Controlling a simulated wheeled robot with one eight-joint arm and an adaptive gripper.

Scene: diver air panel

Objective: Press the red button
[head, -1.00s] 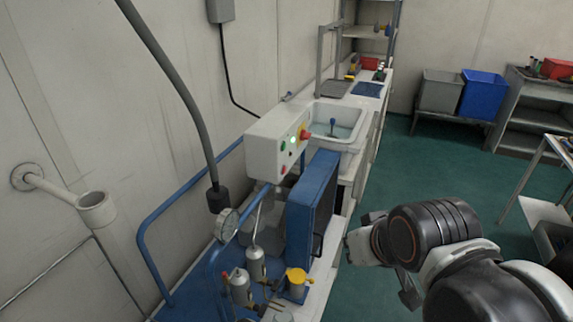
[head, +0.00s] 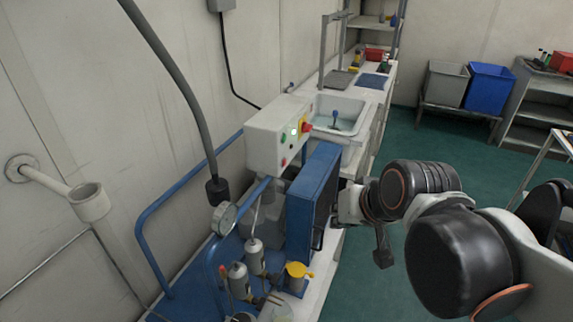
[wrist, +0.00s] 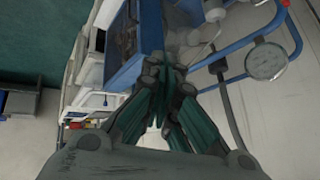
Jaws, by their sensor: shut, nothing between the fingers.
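The red button (head: 284,162) is a small round button low on the front of a white control box (head: 265,136) on the left wall. A green button (head: 282,139), a lit whitish button (head: 295,131) and a red-and-yellow knob (head: 306,127) are on the same face. My gripper (wrist: 164,88) shows in the wrist view with its dark green fingers together and empty. In the head view my wrist is to the right of the blue upright panel, apart from the box, and my fingertips are mostly hidden. I cannot make out the red button in the wrist view.
The blue upright panel (head: 312,205) stands between my arm and the lower front of the box. Below are blue pipes, a pressure gauge (head: 224,218), metal cylinders and a yellow valve (head: 297,271). A sink (head: 337,115) is behind the box. Green floor to the right is open.

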